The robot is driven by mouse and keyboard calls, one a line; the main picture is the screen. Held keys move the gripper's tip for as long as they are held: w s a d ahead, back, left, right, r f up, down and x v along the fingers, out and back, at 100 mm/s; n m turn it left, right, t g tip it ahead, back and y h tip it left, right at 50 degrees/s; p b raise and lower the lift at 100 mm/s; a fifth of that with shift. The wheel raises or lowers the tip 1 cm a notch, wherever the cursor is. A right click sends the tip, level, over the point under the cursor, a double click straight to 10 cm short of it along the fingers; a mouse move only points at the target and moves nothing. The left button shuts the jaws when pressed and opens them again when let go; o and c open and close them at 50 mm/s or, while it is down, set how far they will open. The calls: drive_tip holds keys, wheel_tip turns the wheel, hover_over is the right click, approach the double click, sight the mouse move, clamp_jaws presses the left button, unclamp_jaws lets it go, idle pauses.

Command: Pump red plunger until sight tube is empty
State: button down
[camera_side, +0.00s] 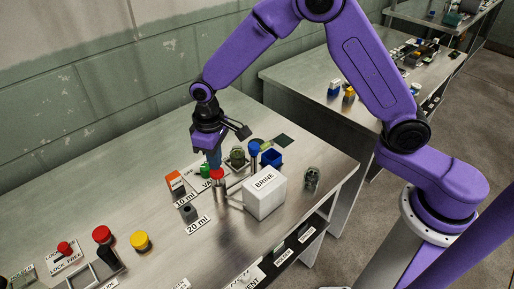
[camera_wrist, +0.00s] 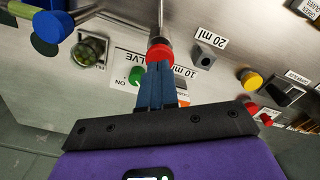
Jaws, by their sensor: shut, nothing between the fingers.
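The red plunger (camera_side: 217,174) is a round red cap on a metal post beside the white BRINE box (camera_side: 265,192). It also shows in the wrist view (camera_wrist: 160,50). My gripper (camera_side: 214,164) points down with its blue fingers shut and empty. The fingertips (camera_wrist: 159,70) are right at the red cap; I cannot tell whether they touch it or hover just above. A greenish glassy piece (camera_side: 237,155) stands behind the plunger, and another (camera_side: 312,178) stands right of the BRINE box. I cannot tell which is the sight tube, nor any liquid level.
A blue knob (camera_side: 254,147) and a blue cup (camera_side: 271,157) stand behind the box. An orange block (camera_side: 174,181), a dark grey block (camera_side: 188,212) and a yellow button (camera_side: 140,240) are to the left.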

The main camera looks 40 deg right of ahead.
drive_tip(key=shift+r, duration=2.45)
drive_tip(key=shift+s+r, duration=0.2)
drive_tip(key=s+d+r+n, duration=0.3)
drive_tip(key=s+d, duration=0.6)
drive_tip(key=s, duration=0.5)
drive_tip(key=s+d+r+n, duration=0.3)
drive_tip(key=s+d, duration=0.6)
drive_tip(key=s, duration=0.5)
drive_tip(key=shift+s+n, duration=0.3)
drive_tip(key=shift+s, duration=0.1)
drive_tip(key=shift+w, duration=0.1)
